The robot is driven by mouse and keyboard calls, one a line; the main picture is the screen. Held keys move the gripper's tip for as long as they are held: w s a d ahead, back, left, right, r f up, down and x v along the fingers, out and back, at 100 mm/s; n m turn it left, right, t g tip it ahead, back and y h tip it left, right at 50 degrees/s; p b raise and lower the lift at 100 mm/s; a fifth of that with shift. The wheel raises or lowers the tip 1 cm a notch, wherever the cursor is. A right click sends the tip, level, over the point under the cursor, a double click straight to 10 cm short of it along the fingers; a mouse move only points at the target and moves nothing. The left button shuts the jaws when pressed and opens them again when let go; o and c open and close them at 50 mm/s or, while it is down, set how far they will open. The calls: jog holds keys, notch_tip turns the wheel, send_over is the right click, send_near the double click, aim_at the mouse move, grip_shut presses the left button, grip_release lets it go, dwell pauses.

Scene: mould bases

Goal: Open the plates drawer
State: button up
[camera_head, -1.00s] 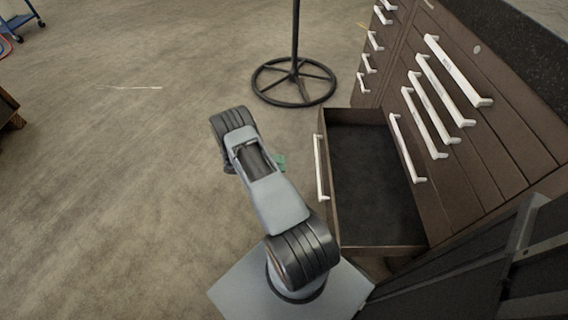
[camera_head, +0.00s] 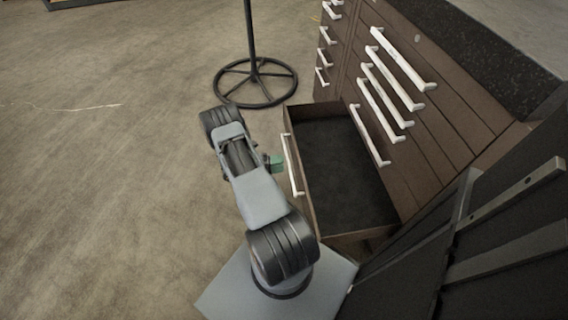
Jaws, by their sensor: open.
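A brown cabinet on the right has one low drawer (camera_head: 348,170) pulled well out, dark and empty inside. I cannot read a label that tells whether it is the plates drawer. Its white bar handle (camera_head: 291,165) is on the drawer's left-hand front. My grey and black arm stands left of the drawer. My gripper (camera_head: 274,162) is mostly hidden behind the arm; only a small green part shows, just left of the handle. It is open, and a small gap appears between it and the handle.
Several closed drawers with white handles (camera_head: 383,96) fill the cabinet face above and beside the open one. A black stand with a round wheel-like base (camera_head: 255,84) is on the floor behind. The floor at left is clear.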

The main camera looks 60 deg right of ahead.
jog(key=shift+x, duration=1.15)
grip_shut()
